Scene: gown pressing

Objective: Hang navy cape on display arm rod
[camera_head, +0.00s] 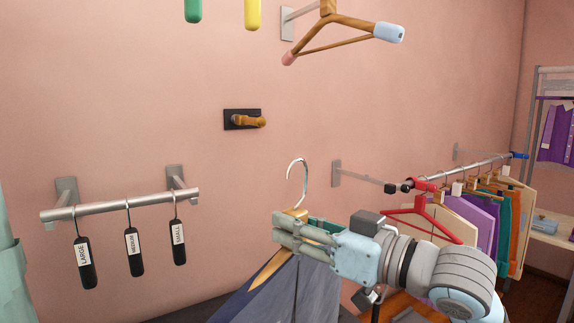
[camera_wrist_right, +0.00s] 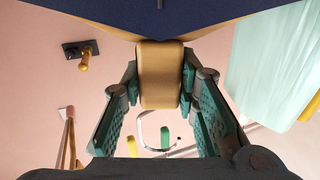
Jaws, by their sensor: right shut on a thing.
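The navy cape (camera_head: 290,290) hangs from a wooden hanger (camera_head: 272,270) with a silver hook (camera_head: 297,178) pointing up. My right gripper (camera_head: 290,222) is shut on the wooden neck of the hanger, just below the hook. In the right wrist view the green finger pads flank the wooden block (camera_wrist_right: 160,75), with navy cloth (camera_wrist_right: 150,15) at the top. A grey wall-mounted display arm rod (camera_head: 360,175) with a dark tip stands right of the hook and apart from it. I cannot tell whether this is the task's rod. My left gripper is out of view.
A short wooden peg (camera_head: 247,120) sits on the wall above the hook. A rail (camera_head: 120,203) with size tags is at left. A red hanger (camera_head: 420,215) and a rack of garments (camera_head: 485,220) are at right. An empty hanger (camera_head: 345,30) hangs above.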

